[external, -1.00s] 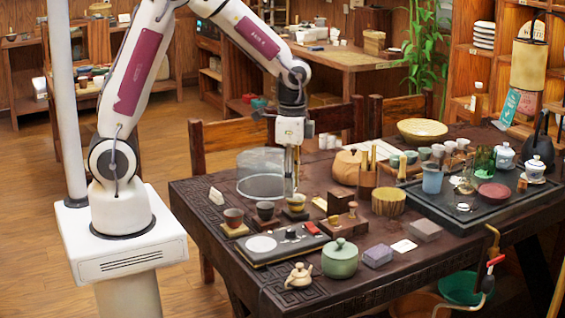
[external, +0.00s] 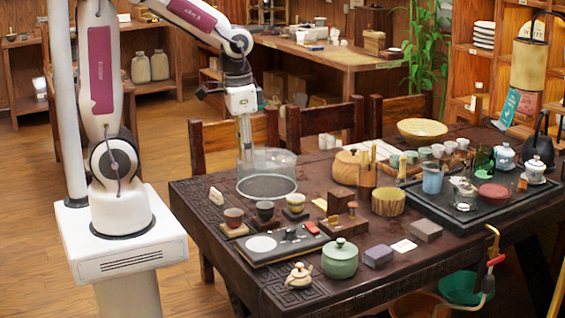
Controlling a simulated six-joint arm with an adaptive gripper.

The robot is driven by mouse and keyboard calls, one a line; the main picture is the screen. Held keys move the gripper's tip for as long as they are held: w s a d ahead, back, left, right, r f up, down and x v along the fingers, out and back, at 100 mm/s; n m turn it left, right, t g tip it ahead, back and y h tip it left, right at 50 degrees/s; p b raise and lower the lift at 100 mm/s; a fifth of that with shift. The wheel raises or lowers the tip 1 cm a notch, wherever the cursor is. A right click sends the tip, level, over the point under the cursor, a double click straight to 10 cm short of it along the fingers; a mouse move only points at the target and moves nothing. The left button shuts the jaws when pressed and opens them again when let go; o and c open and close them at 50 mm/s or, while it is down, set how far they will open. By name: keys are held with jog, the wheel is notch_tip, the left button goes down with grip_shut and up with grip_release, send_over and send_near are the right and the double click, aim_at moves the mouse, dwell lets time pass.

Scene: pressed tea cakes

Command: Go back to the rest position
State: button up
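My gripper (external: 246,160) points straight down at the far left part of the table, above or just behind the clear round container (external: 267,186). I cannot tell whether it is over the container or behind it. The fingers look narrow and close together, and nothing visible hangs from them. They are too small to tell whether they are open or shut. My arm is bent, with its elbow high and the forearm reaching right from the white base.
The dark table (external: 190,197) holds small cups (external: 265,211), a green lidded jar (external: 340,258), a small teapot (external: 299,276), a wooden pot (external: 347,164) and a black tea tray (external: 470,215). Chairs (external: 325,124) stand behind it. The air above the table's left front is clear.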

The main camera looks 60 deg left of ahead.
jog(key=s+a+r+n+t, duration=0.3)
jog(key=s+a+r+t, duration=0.1)
jog(key=s+r, duration=0.4)
jog(key=shift+s+a+r+t, duration=0.15)
jog(key=shift+a+r+t, duration=0.25)
jog(key=shift+a+r, duration=0.25)
